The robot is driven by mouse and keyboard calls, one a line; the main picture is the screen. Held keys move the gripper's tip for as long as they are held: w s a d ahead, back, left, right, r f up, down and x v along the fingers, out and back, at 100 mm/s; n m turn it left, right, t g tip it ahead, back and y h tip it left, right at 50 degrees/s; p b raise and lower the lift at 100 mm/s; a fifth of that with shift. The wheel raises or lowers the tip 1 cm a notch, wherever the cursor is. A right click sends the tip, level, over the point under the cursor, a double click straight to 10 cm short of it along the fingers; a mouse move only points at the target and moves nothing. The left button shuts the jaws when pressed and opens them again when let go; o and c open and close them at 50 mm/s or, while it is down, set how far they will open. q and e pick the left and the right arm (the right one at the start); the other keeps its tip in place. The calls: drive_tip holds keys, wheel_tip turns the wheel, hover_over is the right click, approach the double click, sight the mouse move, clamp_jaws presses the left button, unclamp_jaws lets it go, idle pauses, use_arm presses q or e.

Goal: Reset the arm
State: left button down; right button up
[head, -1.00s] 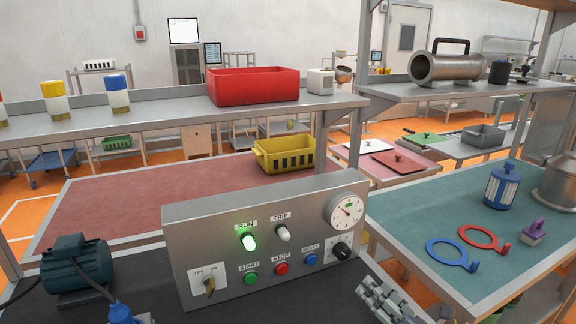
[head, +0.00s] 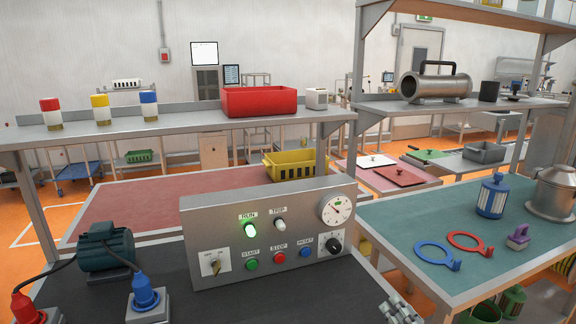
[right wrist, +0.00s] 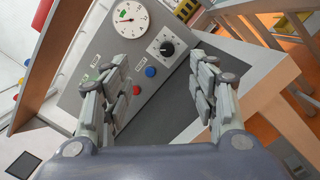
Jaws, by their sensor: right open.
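My right gripper (head: 401,310) shows only as a small part at the bottom edge of the head view, right of the control panel. In the right wrist view the right gripper (right wrist: 163,97) is open, its two fingers apart with nothing between them. The grey control panel (head: 200,228) stands on the dark bench top, with a lit green RUN lamp (head: 250,230), a TRIP lamp (head: 280,225), several push buttons, a dial gauge (head: 337,209) and a black knob (head: 333,245). The panel also shows beyond the fingers in the right wrist view (right wrist: 108,58). My left gripper is out of view.
A dark green motor (head: 107,248) and a blue plug (head: 146,294) are left of the panel. A yellow basket (head: 296,166) sits behind it. A green-topped table (head: 400,222) at right holds a blue ring (head: 433,252), a red ring (head: 468,242) and a blue canister (head: 491,197).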

drive_tip(key=s+d+r+m+t+h, duration=0.15)
drive_tip(key=s+d+m+h, duration=0.35)
drive_tip(key=m+h, duration=0.65)
drive_tip(key=s+d+f+m+g, duration=0.4)
drive_tip(key=s+f+m+g, duration=0.3)
drive_tip(key=m, duration=0.4)
drive_tip(key=s+a+f+m+g+y, duration=0.3)
drive_tip(key=s+a+f+g, duration=0.3)
drive_tip(key=s, duration=0.3)
drive_tip(key=s+a+f+m+g+y, duration=0.25)
drive_tip(key=s+a+f+y, duration=0.2)
drive_tip(key=s+a, duration=0.4)
wheel_tip(320, 180, down, 26)
drive_tip(key=s+d+g+h, duration=0.1)
drive_tip(key=s+g, duration=0.1)
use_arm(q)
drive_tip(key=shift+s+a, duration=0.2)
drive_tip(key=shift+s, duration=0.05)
use_arm(e)
drive_tip(key=s+d+f+g, duration=0.1)
drive_tip(key=s+d+f, duration=0.2)
drive_tip(key=s+f, duration=1.4)
drive_tip(key=shift+f+n, duration=0.25)
drive_tip(key=shift+n, duration=0.15)
